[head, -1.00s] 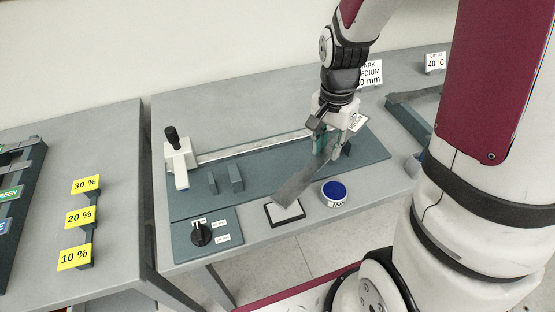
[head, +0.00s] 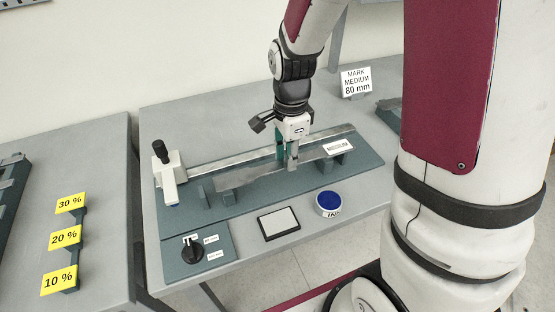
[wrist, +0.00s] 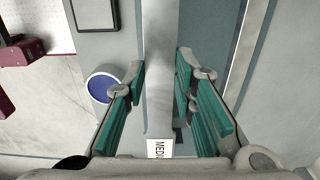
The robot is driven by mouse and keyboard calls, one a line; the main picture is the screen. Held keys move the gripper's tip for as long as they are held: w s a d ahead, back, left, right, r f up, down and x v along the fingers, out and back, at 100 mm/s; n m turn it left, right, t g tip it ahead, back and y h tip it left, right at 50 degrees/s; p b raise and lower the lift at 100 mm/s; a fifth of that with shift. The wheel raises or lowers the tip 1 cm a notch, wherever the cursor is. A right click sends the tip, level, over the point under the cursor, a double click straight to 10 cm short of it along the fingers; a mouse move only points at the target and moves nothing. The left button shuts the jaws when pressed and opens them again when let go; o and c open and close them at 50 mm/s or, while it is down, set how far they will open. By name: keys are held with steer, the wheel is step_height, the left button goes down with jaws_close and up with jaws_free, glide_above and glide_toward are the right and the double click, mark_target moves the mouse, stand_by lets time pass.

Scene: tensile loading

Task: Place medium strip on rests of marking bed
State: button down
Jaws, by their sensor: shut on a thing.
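My gripper (head: 287,163) is shut on the medium strip (head: 250,174), a flat grey metal piece with a white MEDIUM label near its right end. In the wrist view, the strip (wrist: 160,40) runs between the teal finger pads. The marking bed (head: 366,163) is a blue-grey plate on the table. The strip is above it, roughly along its length. Its left part is over a front rest (head: 229,197) and its labelled end is by the right rest (head: 342,159). I cannot tell whether it touches them.
A steel rule runs along the back of the bed to a white stop with a black knob (head: 167,170). In front are a dial box (head: 215,255), a white pad (head: 278,222) and a blue ink pot (head: 328,203). A MARK MEDIUM 80 mm sign (head: 356,82) stands behind.

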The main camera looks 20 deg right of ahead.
steer(key=shift+w+a+f, duration=0.3)
steer(key=shift+w+f, duration=0.15)
steer(key=shift+f, duration=0.15)
steer(key=shift+w+a+f, duration=0.25)
steer(key=shift+w+f, duration=0.15)
steer(key=shift+f, duration=0.25)
steer(key=shift+w+a+f, duration=0.3)
steer(key=shift+w+f, duration=0.15)
steer(key=shift+f, duration=0.15)
steer(key=shift+f, duration=0.15)
steer(key=c, duration=1.3)
jaws_free()
step_height(320, 180, up, 11)
steer(key=shift+s+d+r+n+t, duration=0.1)
steer(key=shift+s+r+n+t, duration=0.75)
steer(key=shift+s+r+n, duration=1.85)
steer(key=shift+s+r+n+t, duration=0.8)
steer(key=shift+s+r+n, duration=1.05)
steer(key=shift+s+n, duration=1.65)
steer(key=shift+s+d+r+n+t, duration=0.1)
steer(key=shift+s+r+n+t, duration=0.75)
steer(key=shift+s+r+n, duration=1.8)
